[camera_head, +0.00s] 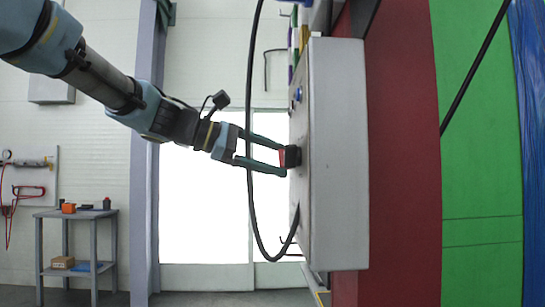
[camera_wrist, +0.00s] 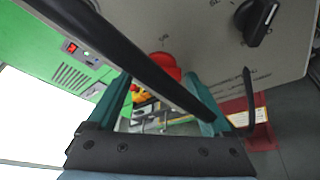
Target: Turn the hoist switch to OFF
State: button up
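My gripper (camera_head: 284,160) is open, with its two green fingers pointing at the face of a grey control box (camera_head: 338,150). In the wrist view, a black rotary switch (camera_wrist: 258,20) with a pale pointer line sits on the box face (camera_wrist: 205,40), up and right of my fingers and outside the gap. A red knob (camera_wrist: 165,65) shows between my fingertips (camera_wrist: 160,80), partly hidden by a black cable. In the head view, a black switch body (camera_head: 292,156) with a red edge is at my fingertips; contact cannot be told. The switch's labels are too small to read.
A black cable (camera_head: 251,150) hangs in a loop beside the box and crosses close before the wrist camera (camera_wrist: 130,50). A blue button (camera_head: 298,94) is higher on the box. A workbench (camera_head: 75,214) stands far left. A green cabinet (camera_wrist: 40,45) shows in the wrist view.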

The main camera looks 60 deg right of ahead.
jog(key=shift+o, duration=0.9)
jog(key=b+v, duration=0.2)
jog(key=v, duration=0.8)
jog(key=shift+w+a, duration=0.15)
jog(key=shift+a, duration=0.25)
